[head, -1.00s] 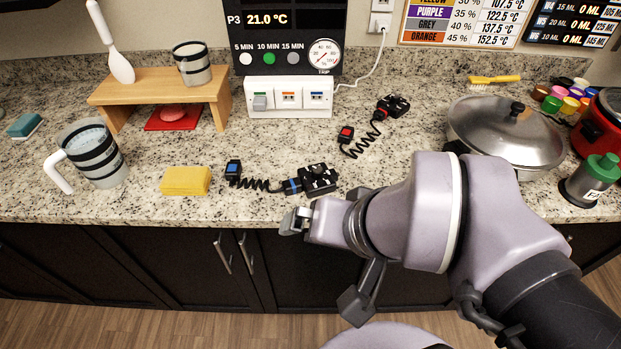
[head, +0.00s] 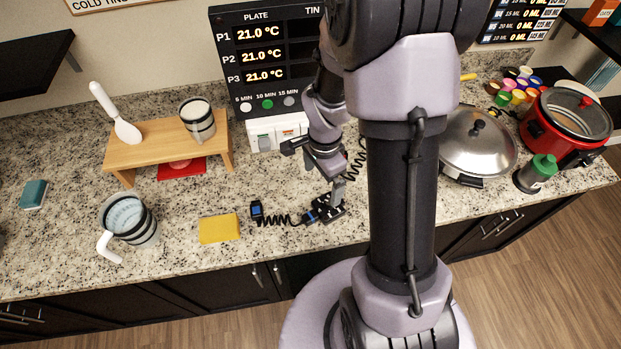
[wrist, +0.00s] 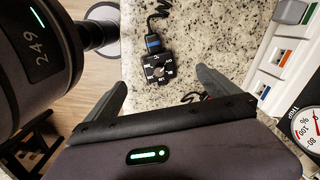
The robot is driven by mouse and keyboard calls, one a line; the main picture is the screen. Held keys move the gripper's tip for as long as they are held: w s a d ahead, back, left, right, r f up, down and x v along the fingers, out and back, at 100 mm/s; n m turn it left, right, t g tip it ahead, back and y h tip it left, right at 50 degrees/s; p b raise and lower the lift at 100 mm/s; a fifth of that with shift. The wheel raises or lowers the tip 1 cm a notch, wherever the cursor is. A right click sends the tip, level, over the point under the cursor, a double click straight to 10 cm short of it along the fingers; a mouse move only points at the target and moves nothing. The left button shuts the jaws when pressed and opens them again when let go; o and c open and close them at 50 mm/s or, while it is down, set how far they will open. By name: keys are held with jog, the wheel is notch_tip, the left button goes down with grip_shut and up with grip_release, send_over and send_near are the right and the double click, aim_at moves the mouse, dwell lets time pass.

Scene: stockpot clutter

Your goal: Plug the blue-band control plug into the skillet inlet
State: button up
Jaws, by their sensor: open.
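The blue-band control plug (head: 325,210) is a black block with a dial face and a blue band, lying on the counter. A coiled black cord runs left from it to a small blue-faced end (head: 257,210). My gripper (head: 337,190) points down just above the block. In the wrist view, the block (wrist: 160,68) lies ahead between the spread fingers of my gripper (wrist: 160,84), which is open and empty. The silver lidded skillet (head: 478,145) stands right of my arm. A dark fitting shows at its front; I cannot tell whether it is the inlet.
A red cooker (head: 565,125) and a green-topped bottle (head: 535,174) stand beyond the skillet. A yellow sponge (head: 219,228), striped jug (head: 130,222) and wooden shelf (head: 165,145) are on the left. The white socket box (head: 277,132) is behind. My arm hides part of the counter.

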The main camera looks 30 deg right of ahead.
aim_at(326, 204)
notch_tip(326, 204, down, 8)
jog(key=shift+s+d+f+b, duration=0.1)
jog(key=shift+b, duration=0.4)
jog(key=f, duration=0.3)
jog(key=d+f, duration=0.1)
jog(key=f, duration=0.1)
jog(key=shift+s+f+b, duration=0.2)
jog(key=shift+s+b, duration=0.05)
jog(key=shift+b, duration=0.1)
jog(key=shift+c, duration=0.4)
